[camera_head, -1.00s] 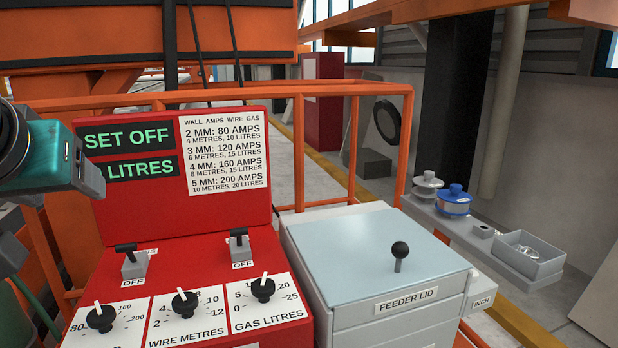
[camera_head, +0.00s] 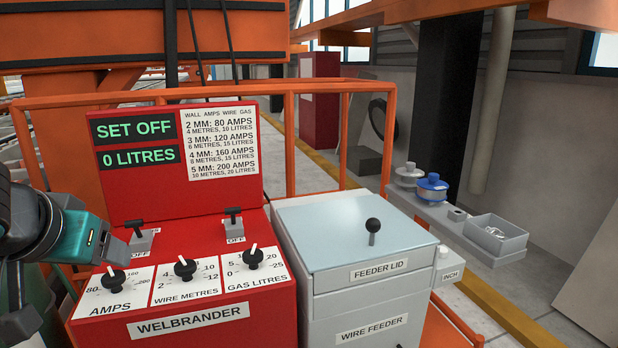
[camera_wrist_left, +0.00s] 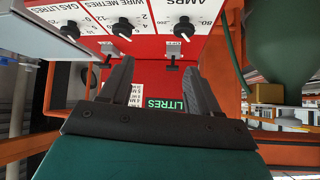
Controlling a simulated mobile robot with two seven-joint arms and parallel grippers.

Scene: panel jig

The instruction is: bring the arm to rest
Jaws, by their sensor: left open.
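My left gripper (camera_head: 122,252) is at the left of the head view, in front of the red welbrander panel (camera_head: 215,333) near its AMPS knob (camera_head: 113,280). The wrist view shows its two dark fingers (camera_wrist_left: 157,78) apart with nothing between them. The panel appears upside down there. The panel display (camera_head: 136,143) reads SET OFF and 0 LITRES. The wire metres knob (camera_head: 185,267) and gas litres knob (camera_head: 253,257) sit beside the AMPS knob. Two black lever switches stand behind the knobs, the left one (camera_head: 137,232) and the right one (camera_head: 233,217). My right gripper is not in view.
A pale wire feeder (camera_head: 366,305) with a closed lid (camera_head: 340,235) stands right of the panel. An orange rail (camera_head: 330,86) runs behind. A grey shelf (camera_head: 430,215) at the right holds a white spool (camera_head: 408,176), a blue spool (camera_head: 431,189) and a grey tray (camera_head: 508,243).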

